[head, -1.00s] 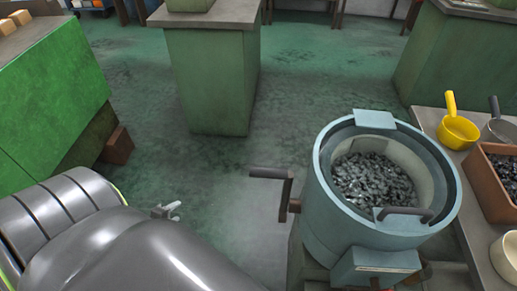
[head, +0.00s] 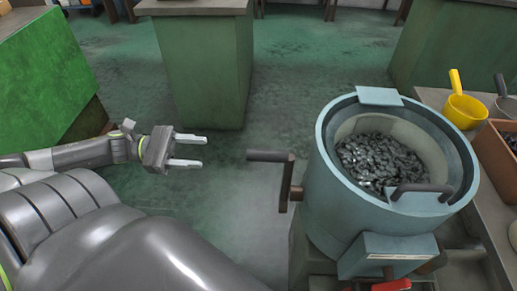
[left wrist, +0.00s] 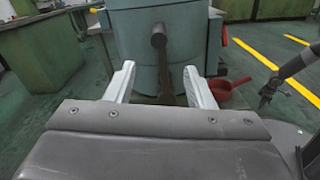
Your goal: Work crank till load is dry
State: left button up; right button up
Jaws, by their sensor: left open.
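A blue-grey round drum machine (head: 330,190) stands at the right of the head view, its top open on a load of dark, shiny metal pieces (head: 380,160). A dark crank (head: 284,178) sticks out from its left side, with its handle pointing left. My left gripper (head: 203,151) is open and empty, left of the crank and apart from it. In the left wrist view the crank (left wrist: 159,50) shows between the two pale fingers, farther off, in front of the drum (left wrist: 185,45).
A bench (head: 428,97) at the right holds a yellow scoop (head: 464,110), a grey scoop and a brown bin (head: 497,150). A green cabinet (head: 205,70) stands behind. A red pan (left wrist: 229,92) shows low beside the drum. The floor between gripper and crank is clear.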

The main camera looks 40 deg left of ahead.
pick_arm(q)
jog(key=b, duration=0.1)
send_near(259, 156)
jog(key=b+x, duration=0.1)
jog(key=x, duration=0.1)
jog(key=b+x, duration=0.1)
jog(key=x, duration=0.2)
jog(key=w+f+b+x, duration=0.1)
jog(key=x, duration=0.1)
jog(key=shift+w, duration=0.1)
jog(key=shift+x, duration=1.1)
pick_arm(e)
jog(key=w+a+r, duration=0.2)
jog(key=w+r, duration=0.3)
jog(key=w, duration=0.1)
jog(key=shift+w+a+r+m+y, duration=0.2)
jog(key=shift+w+r+m+y, duration=0.1)
pick_arm(q)
grip_shut()
